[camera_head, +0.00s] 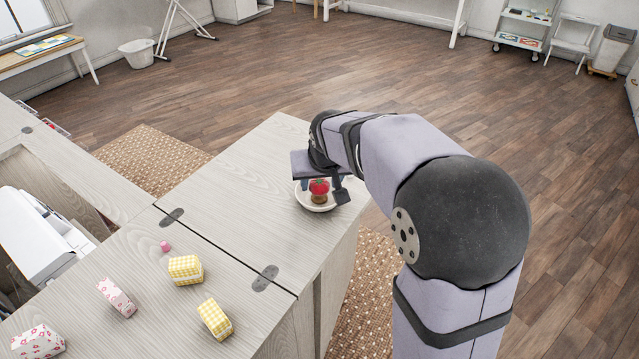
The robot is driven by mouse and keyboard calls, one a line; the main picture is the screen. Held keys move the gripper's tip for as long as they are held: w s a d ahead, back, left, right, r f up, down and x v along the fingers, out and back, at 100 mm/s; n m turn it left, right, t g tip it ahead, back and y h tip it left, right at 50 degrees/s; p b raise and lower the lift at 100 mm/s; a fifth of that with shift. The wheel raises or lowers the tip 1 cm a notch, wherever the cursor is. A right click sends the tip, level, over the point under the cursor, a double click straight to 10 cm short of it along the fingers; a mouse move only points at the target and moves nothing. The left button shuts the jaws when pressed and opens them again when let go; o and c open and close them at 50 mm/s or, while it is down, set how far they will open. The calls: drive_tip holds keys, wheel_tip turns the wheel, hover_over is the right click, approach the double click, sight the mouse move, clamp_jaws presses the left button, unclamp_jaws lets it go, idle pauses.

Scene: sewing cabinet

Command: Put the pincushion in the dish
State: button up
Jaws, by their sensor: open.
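The pincushion (319,187), red on top with a brown lower part, is inside the outline of the white dish (302,201). The dish stands near the right edge of the cabinet's far leaf. My gripper (324,191) is over the dish, pointing down, its fingers open on either side of the pincushion. I cannot tell from this view whether the fingers touch it, or whether it rests fully on the dish's bottom. My gripper and arm hide the back part of the dish.
The cabinet top (230,190) is clear left of the dish. Nearer stand yellow checked blocks (186,269), pink patterned blocks (116,297) and a small pink piece (165,246). A white sewing machine (35,235) sits at the left. The cabinet's right edge drops to the floor close by the dish.

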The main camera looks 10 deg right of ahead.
drive_tip(key=v, duration=0.9)
drive_tip(key=shift+p, duration=0.3)
drive_tip(key=shift+r, duration=0.1)
drive_tip(key=s+d+f+n+g, duration=0.15)
drive_tip(key=s+f+g, duration=0.45)
drive_tip(key=s+f, duration=1.5)
wheel_tip(320, 180, up, 23)
drive_tip(key=s+p, duration=0.1)
drive_tip(key=p, duration=1.9)
drive_tip(key=shift+m, duration=0.35)
drive_tip(key=shift+s+f, duration=0.1)
drive_tip(key=shift+f, duration=0.05)
